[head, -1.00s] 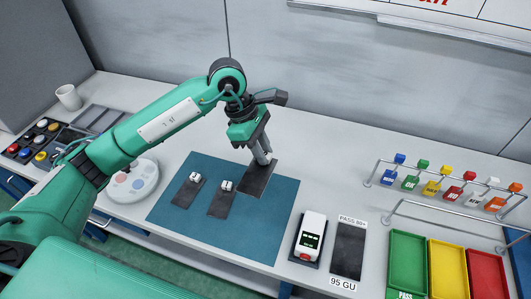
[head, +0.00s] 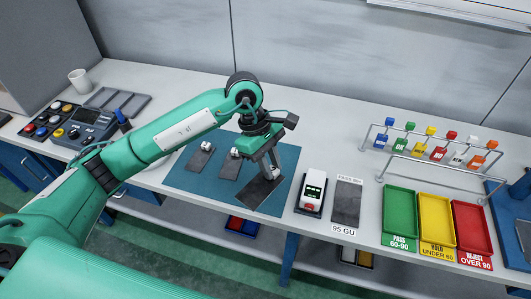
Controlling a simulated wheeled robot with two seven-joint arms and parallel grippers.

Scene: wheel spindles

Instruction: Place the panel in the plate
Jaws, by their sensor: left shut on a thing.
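My left gripper (head: 270,172) is shut on a dark rectangular panel (head: 260,193), holding it over the front right part of the blue-green mat (head: 205,203). The panel sits turned at an angle to the mat. I cannot tell whether it touches the mat. No round plate shows. To the right are flat trays: green marked PASS 60-90 (head: 399,220), yellow marked HOLD UNDER 60 (head: 437,222) and red marked REJECT OVER 90 (head: 473,230). My right gripper is out of view.
Two dark panels (head: 200,157) (head: 229,167) lie on the mat. A white meter (head: 313,188) stands right of it, beside a dark reference tile (head: 346,204) labelled 95 GU. A rack of coloured stamps (head: 437,150) stands behind the trays. A button console (head: 85,128) and mug (head: 79,82) are left.

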